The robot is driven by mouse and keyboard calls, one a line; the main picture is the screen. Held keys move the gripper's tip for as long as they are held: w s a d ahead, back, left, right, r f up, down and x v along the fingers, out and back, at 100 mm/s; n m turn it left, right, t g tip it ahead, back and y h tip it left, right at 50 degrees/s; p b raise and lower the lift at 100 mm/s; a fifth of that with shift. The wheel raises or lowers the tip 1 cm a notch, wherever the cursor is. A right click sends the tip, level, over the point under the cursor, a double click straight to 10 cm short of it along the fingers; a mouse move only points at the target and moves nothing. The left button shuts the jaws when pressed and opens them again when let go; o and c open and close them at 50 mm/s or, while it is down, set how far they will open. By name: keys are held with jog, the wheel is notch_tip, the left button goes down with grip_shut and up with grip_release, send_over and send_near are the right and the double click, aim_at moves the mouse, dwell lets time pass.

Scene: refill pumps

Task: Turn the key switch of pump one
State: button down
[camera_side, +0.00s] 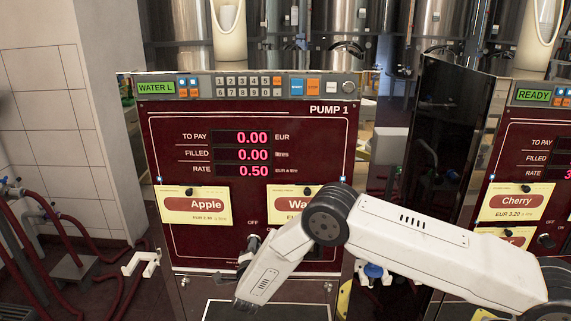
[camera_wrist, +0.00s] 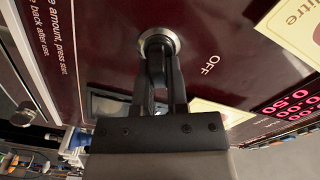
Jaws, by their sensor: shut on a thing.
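The dark red front of pump one (camera_side: 310,120) carries a "PUMP 1" label in the side view. Its key switch (camera_wrist: 172,37) is a round metal collar, seen at the top centre of the wrist view beside an "OFF" label (camera_wrist: 212,65). My gripper (camera_wrist: 160,80) is at the switch, with its black fingers closed on the key in the collar. The fingers hide most of the key, so its exact angle cannot be told. In the side view my gripper (camera_side: 250,250) reaches the lower middle of the panel, and my wrist covers much of the switch.
Pump one's display (camera_side: 241,138) reads 0.00, 0.00 and 0.50. An Apple card (camera_side: 195,205) and a partly hidden second card (camera_side: 290,197) are on its front. A dark panel (camera_side: 450,130) and a second pump (camera_side: 540,150) stand to the right.

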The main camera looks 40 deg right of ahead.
jog(key=shift+n, duration=0.5)
jog(key=n, duration=0.5)
jog(key=shift+w+a+r, duration=0.1)
jog(key=shift+a+r, duration=0.1)
jog(key=n, duration=0.6)
jog(key=shift+w+a, duration=0.1)
jog(key=shift+a, duration=0.05)
jog(key=c, duration=0.6)
grip_release()
jog(key=shift+c, duration=0.2)
jog(key=v, duration=0.7)
jog(key=shift+s+a, duration=0.3)
